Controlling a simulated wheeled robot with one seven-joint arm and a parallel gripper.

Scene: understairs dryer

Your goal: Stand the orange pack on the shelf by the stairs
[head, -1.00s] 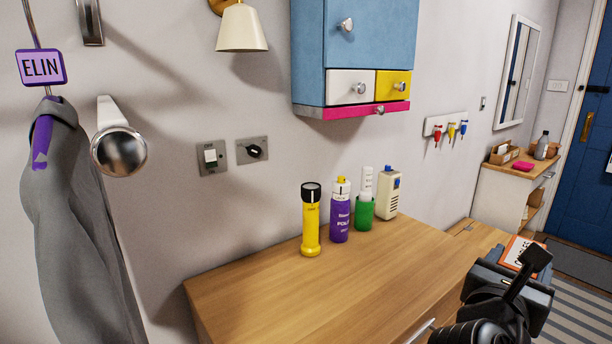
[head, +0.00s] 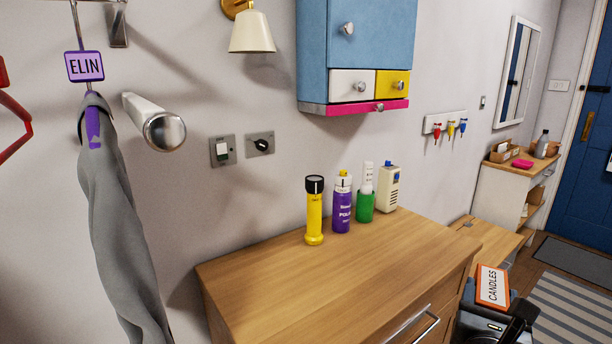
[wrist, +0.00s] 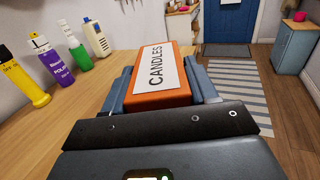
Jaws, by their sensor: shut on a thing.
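The orange pack (head: 492,286) has a white label reading CANDLES. It is at the lower right of the head view, beyond the front edge of the wooden cabinet top. My gripper (wrist: 161,87) is shut on the pack, with a blue finger on each side of it in the wrist view. The pack (wrist: 158,98) points away from the wrist with its label up. My gripper's lower part is cut off by the bottom edge of the head view. I cannot make out a shelf by the stairs in these frames.
A yellow torch (head: 315,212), purple bottle (head: 341,205), green cup (head: 364,206) and cream device (head: 388,188) stand along the back of the cabinet top (head: 330,285). Its front part is clear. A grey garment (head: 120,230) hangs at left. Open floor (wrist: 245,130) lies right.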

